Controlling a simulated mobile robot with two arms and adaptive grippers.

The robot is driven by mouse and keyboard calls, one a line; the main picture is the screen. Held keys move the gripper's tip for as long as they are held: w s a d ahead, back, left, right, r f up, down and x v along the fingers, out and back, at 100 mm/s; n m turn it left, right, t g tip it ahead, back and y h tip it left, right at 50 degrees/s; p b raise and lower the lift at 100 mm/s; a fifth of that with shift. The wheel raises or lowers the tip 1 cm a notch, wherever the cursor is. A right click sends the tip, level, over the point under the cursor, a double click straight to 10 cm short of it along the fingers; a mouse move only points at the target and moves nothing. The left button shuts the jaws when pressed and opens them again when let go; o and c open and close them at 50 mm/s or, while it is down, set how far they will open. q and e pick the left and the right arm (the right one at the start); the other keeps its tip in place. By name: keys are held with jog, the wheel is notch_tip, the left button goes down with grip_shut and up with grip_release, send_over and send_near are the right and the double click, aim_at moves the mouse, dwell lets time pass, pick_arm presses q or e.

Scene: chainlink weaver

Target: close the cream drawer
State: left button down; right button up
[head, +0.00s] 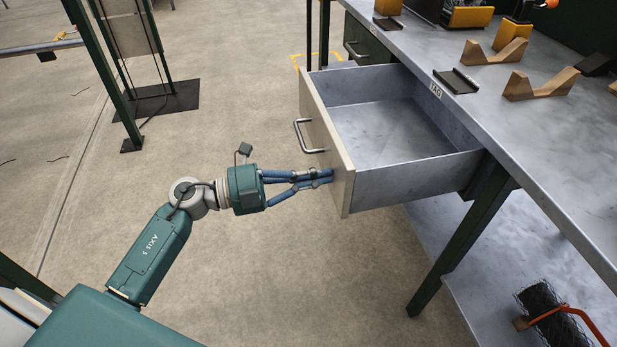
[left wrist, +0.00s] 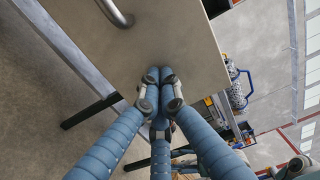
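The cream drawer (head: 316,130) stands pulled out from under the grey workbench. Its tray is empty, and its front panel has a metal bar handle (head: 302,136). In the left wrist view the cream front panel (left wrist: 165,35) fills the upper middle, with part of the handle (left wrist: 115,12) at the top. My left gripper (head: 328,176) has its blue fingers brought together, with nothing seen between them. The fingertips are at the front panel, beside the handle towards the near end. I cannot tell whether they touch it. My right gripper is not in view.
The workbench top (head: 560,150) bears wooden V-blocks (head: 540,84) and dark metal pieces. A green drawer (head: 366,45) beyond the cream one looks shut. A green bench leg (head: 445,255) stands below. A lower shelf holds a dark mesh roll (head: 550,315).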

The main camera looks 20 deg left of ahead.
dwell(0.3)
